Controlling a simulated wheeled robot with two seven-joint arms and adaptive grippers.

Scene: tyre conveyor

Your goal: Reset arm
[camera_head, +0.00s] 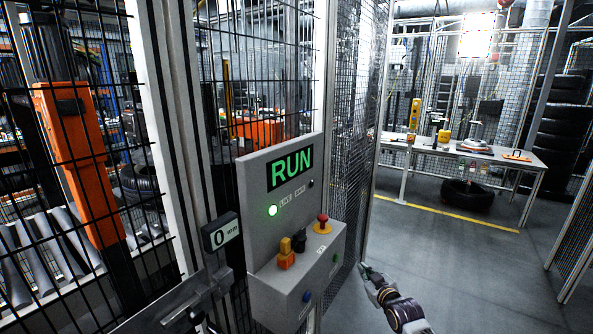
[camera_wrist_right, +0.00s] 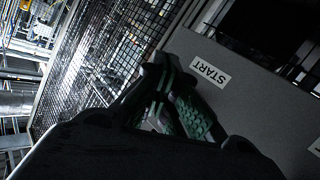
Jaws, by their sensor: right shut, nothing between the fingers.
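My right gripper (camera_head: 366,271) is at the lower middle of the head view, just right of the grey control box (camera_head: 275,292). It is shut and empty. In the right wrist view the right gripper (camera_wrist_right: 165,92) shows its closed green-padded fingers beside a grey panel with a START label (camera_wrist_right: 210,70). I cannot tell whether the fingertips touch the panel. The box carries a red mushroom button (camera_head: 322,224), a yellow-orange switch (camera_head: 286,254) and a blue button (camera_head: 306,296). My left gripper is not in view.
A mesh fence (camera_head: 355,130) stands behind the panel, with a counter reading 0 (camera_head: 220,232) and a latch (camera_head: 195,298) at left. A white table (camera_head: 465,152) stands at the back right with a tyre (camera_head: 466,195) beneath. The grey floor (camera_head: 460,260) at right is clear.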

